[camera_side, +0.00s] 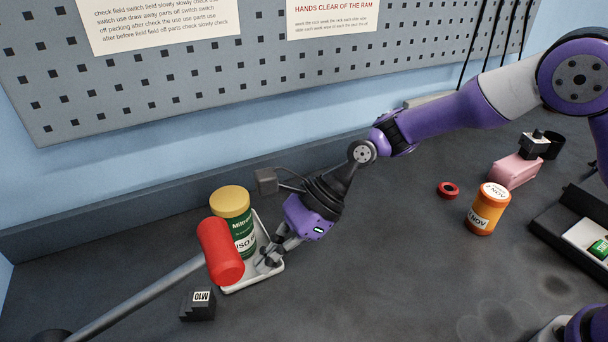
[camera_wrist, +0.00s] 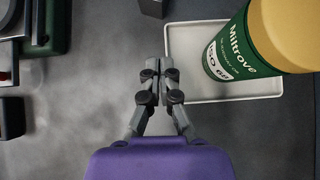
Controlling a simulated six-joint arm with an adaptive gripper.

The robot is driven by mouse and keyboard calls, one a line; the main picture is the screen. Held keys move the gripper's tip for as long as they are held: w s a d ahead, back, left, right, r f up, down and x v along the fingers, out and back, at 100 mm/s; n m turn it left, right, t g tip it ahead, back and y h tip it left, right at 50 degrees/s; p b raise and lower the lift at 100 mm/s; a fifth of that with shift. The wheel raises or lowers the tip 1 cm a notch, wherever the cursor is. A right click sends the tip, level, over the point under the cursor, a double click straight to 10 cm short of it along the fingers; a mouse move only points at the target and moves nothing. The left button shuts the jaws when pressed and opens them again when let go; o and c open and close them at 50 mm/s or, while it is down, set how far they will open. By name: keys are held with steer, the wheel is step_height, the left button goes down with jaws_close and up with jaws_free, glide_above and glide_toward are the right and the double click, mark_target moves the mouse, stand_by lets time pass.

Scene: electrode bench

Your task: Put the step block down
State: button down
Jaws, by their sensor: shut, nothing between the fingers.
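The step block (camera_side: 198,305), small, black and marked M10, stands on the dark bench in the side view, in front and to the left of the white tray (camera_side: 257,287). A dark block edge (camera_wrist: 153,8) at the top of the wrist view looks like the same block, mostly cut off. My gripper (camera_side: 268,258) is shut and empty, its tips at the tray's near right side, apart from the step block.
A green jar with a yellow lid (camera_side: 233,215) stands in the tray, partly behind a red knob (camera_side: 220,250) on a grey rod. A grey cube (camera_side: 267,181) is behind. An orange jar (camera_side: 488,210), red ring (camera_side: 448,190) and pink block (camera_side: 514,171) stand right. The middle bench is clear.

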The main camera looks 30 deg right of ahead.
mark_target(186, 308)
steer(key=x, duration=0.3)
steer(key=shift+a+f, duration=0.2)
steer(key=shift+a, duration=0.1)
steer(key=shift+a+r, duration=0.1)
steer(key=shift+a, duration=1.7)
steer(key=a, duration=0.7)
steer(key=shift+w+a, duration=0.15)
